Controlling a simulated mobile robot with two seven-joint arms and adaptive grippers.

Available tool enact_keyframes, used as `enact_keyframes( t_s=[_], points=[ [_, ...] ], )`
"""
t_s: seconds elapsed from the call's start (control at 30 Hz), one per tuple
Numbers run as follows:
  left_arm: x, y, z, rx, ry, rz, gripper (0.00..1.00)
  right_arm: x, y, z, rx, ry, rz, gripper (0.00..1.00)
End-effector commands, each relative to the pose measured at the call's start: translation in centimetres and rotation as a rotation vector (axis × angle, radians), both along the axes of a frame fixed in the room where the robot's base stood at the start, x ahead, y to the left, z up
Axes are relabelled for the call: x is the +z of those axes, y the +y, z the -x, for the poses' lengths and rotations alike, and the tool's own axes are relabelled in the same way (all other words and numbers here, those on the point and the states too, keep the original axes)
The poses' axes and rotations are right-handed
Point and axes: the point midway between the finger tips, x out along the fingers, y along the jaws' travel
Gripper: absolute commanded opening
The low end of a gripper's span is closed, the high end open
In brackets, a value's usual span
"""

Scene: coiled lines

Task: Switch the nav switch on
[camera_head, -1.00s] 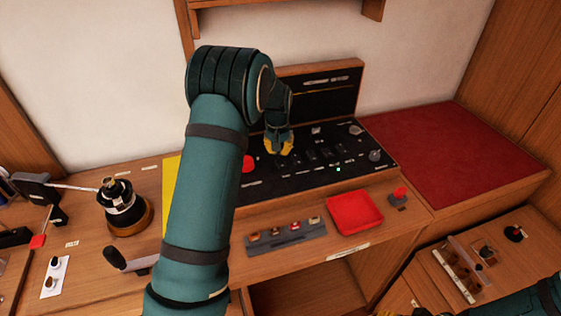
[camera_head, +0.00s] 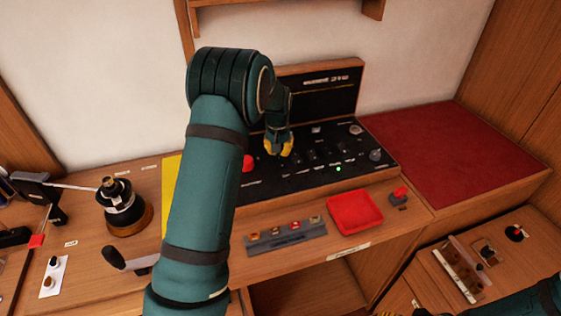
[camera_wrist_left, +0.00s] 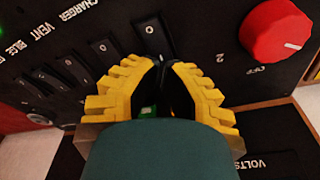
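The black switch panel (camera_head: 312,172) lies on the desk with a row of dark rocker switches (camera_head: 311,155). In the left wrist view the rockers (camera_wrist_left: 103,48) run away to the left, with labels such as CHARGER and VENT. No nav label is readable. My left gripper (camera_head: 280,149) is over the left part of the row. In the wrist view its yellow fingers (camera_wrist_left: 162,68) come together just short of one black rocker (camera_wrist_left: 152,36); contact cannot be told. Nothing shows held between them. A small green light (camera_head: 338,169) glows on the panel.
A red knob (camera_wrist_left: 275,31) stands close to the fingers; it also shows in the head view (camera_head: 248,163). A red tray (camera_head: 355,213) and a grey strip of small parts (camera_head: 286,236) lie in front of the panel. A red mat (camera_head: 455,155) is clear.

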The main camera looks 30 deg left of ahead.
Motion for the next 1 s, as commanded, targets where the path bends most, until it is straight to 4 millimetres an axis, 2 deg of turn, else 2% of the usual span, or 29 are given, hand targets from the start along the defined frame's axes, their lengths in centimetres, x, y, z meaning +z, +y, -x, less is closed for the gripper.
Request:
enact_keyframes(
  t_s=[1.0],
  points=[
    [-1.4, 0.0, 0.0, 0.0, 0.0, 0.0, 0.0, -0.9, 0.0, 0.0, 0.0, 0.0, 0.0, 0.47]
  ],
)
